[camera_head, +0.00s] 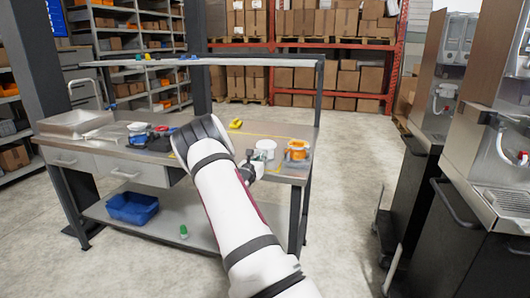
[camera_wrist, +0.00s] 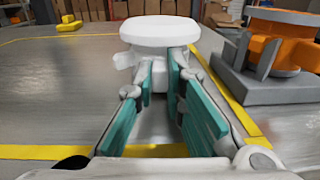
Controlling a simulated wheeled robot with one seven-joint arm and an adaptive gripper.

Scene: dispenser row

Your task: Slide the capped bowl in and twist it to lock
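The white capped bowl (camera_wrist: 160,32) is upright straight ahead in the wrist view, with a wide round lid and a narrow handle pointing toward me. My gripper (camera_wrist: 160,85) has its teal pads close together on both sides of this handle, with no clear gap. In the head view the white capped bowl (camera_head: 265,148) is at the workbench's right part, just beyond my gripper (camera_head: 252,166). I cannot tell whether it rests on the bench top. The dispensers (camera_head: 457,38) are at the right of the head view, with their fronts partly cut off.
An orange bowl on a grey block (camera_wrist: 283,50) is close on the right. A yellow piece (camera_head: 236,123) lies farther back on the workbench (camera_head: 285,131). A blue bin (camera_head: 132,207) sits on the lower shelf. Open floor lies between the bench and the dispensers.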

